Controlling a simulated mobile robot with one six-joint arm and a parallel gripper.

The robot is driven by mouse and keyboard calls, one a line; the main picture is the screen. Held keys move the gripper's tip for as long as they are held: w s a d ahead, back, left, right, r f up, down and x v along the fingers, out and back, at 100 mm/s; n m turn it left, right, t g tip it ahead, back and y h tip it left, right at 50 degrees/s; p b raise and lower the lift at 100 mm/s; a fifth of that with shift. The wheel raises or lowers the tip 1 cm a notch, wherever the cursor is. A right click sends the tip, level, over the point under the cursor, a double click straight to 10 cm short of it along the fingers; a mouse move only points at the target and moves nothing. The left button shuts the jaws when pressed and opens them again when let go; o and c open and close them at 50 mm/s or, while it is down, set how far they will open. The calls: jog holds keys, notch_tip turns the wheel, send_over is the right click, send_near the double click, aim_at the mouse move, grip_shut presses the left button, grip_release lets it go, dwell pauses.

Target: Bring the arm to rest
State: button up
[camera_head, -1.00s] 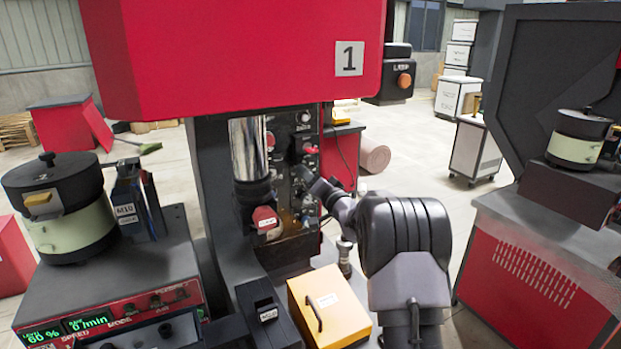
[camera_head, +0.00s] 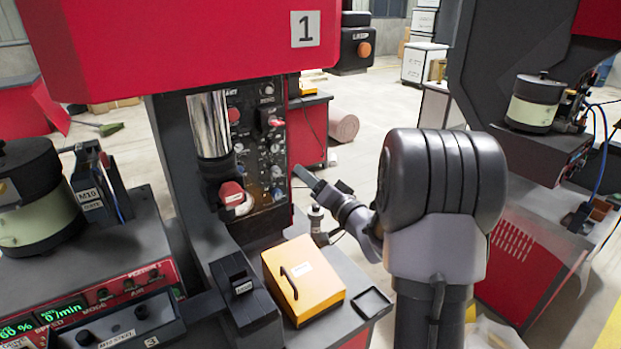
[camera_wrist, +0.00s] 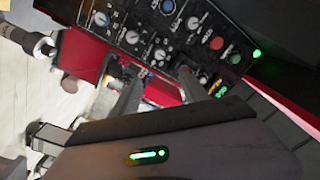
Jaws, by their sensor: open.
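My arm (camera_head: 440,175) is raised at the right of the machine marked 1, bent, with its big dark elbow nearest the camera. My gripper (camera_head: 308,180) points left toward the control panel (camera_head: 258,140) and appears apart from it. In the wrist view two dark fingers of my gripper (camera_wrist: 155,85) stand spread with nothing between them. Beyond them the panel (camera_wrist: 190,30) shows tilted, with knobs, a red button and green lights.
A yellow box (camera_head: 305,285) with a handle and a black tray (camera_head: 371,302) sit below the gripper. A bowl feeder (camera_head: 38,200) stands at the left. Another machine (camera_head: 525,215) stands at the right. Open floor (camera_head: 375,110) shows between the machines.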

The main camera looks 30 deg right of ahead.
dwell(0.4)
jog(key=s+a+r+g+h+b, duration=0.2)
jog(key=s+a+r+g+h, duration=0.15)
jog(key=s+a, duration=0.2)
jog(key=s+a+f+n+g+y+b, duration=0.1)
jog(key=s+a+f+g, duration=0.3)
jog(key=s+a, duration=0.6)
jog(key=s+a+f+n+g+y+b, duration=0.1)
jog(key=s+a+f+n+g+y, duration=0.2)
jog(key=s+a, duration=0.8)
jog(key=s+f+g+y, duration=0.1)
jog(key=s+g, duration=0.1)
jog(key=s, duration=0.4)
jog(key=shift+s+f, duration=0.3)
jog(key=shift+f, duration=0.05)
